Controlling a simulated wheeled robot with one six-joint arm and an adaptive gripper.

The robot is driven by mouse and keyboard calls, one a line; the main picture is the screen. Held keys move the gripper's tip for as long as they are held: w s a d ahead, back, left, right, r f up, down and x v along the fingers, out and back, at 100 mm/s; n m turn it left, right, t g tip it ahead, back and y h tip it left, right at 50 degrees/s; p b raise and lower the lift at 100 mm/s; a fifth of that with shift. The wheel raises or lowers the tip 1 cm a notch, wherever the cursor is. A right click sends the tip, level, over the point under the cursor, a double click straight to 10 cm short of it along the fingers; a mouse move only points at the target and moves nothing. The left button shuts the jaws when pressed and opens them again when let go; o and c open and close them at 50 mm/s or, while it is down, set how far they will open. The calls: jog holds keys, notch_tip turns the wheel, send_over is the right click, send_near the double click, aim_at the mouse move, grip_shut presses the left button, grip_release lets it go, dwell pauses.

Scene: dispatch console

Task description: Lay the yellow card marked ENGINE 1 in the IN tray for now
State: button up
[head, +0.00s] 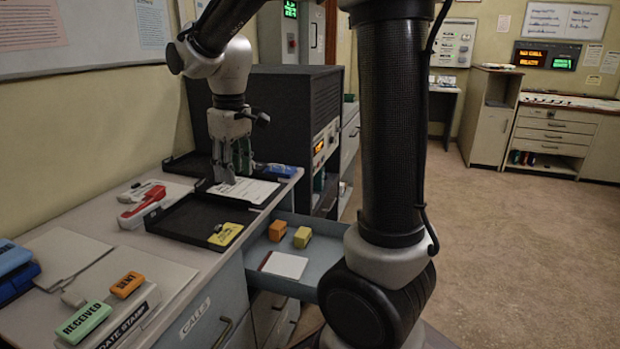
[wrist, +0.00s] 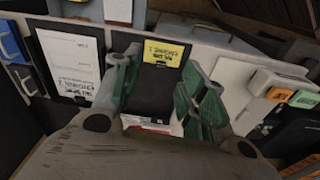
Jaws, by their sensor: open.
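The yellow card (head: 225,234) lies in the front right corner of the near black tray (head: 185,219). In the wrist view the yellow card (wrist: 163,53) shows the marking ENGINE 1, and the black tray floor (wrist: 152,92) lies under it. My gripper (head: 233,178) is above the trays, apart from the card. Its fingers (wrist: 163,85) are spread, with nothing held between them. I cannot read an IN label on either tray.
A red and white stapler (head: 142,207) lies beside the near tray, toward the wall. The green RECEIVED stamp (head: 84,322) and orange stamp (head: 127,285) are nearer. An open drawer (head: 308,252) holds two small blocks and a white card. A dark cabinet (head: 290,110) stands behind.

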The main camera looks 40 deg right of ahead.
jog(key=s+d+r+m+t, duration=0.1)
jog(key=s+d, duration=0.3)
jog(key=s, duration=0.6)
jog(key=s+d+r+m+t, duration=0.1)
jog(key=s+d+m, duration=0.3)
jog(key=s, duration=0.6)
jog(key=shift+s+d+r+t, duration=0.3)
jog(key=shift+d+t, duration=0.35)
jog(key=shift+t, duration=0.15)
jog(key=shift+d, duration=0.1)
